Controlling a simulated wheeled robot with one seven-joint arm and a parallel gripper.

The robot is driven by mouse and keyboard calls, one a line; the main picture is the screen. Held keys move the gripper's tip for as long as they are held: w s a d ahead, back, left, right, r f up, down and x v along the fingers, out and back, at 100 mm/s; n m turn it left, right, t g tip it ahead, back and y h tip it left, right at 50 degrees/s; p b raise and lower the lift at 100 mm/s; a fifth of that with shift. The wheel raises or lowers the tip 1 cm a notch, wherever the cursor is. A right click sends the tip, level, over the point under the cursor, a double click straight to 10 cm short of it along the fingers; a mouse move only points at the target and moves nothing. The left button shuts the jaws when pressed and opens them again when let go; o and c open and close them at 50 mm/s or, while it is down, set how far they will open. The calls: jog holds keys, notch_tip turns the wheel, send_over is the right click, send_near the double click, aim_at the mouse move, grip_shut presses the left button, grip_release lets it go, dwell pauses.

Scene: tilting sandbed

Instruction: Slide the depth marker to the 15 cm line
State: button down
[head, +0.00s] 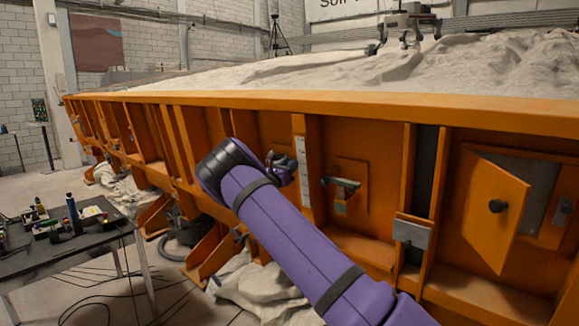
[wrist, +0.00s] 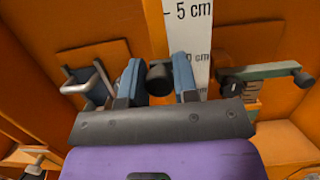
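A white depth scale (head: 303,170) stands upright on the orange sandbed wall; it also shows in the wrist view (wrist: 188,38). It reads "5 cm" near the top, and a lower label ends in "0 cm", its first part hidden by my gripper. My gripper (wrist: 160,82) has one blue-grey finger on each side of the knob, with almost no gap. In the head view my gripper (head: 281,165) is just left of the scale.
A lever handle (head: 341,184) is close on the scale's right. A metal handle (wrist: 90,86) is left of my fingers in the wrist view. Further right are a metal bracket (head: 412,232) and an open orange door (head: 490,212). A tool table (head: 75,238) stands at left.

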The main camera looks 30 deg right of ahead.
jog(key=f, duration=0.4)
jog(key=shift+w+d+f, duration=0.2)
jog(key=shift+d+f, duration=0.1)
jog(key=shift+f, duration=0.05)
jog(key=c, duration=0.9)
grip_release()
jog(key=v, duration=1.1)
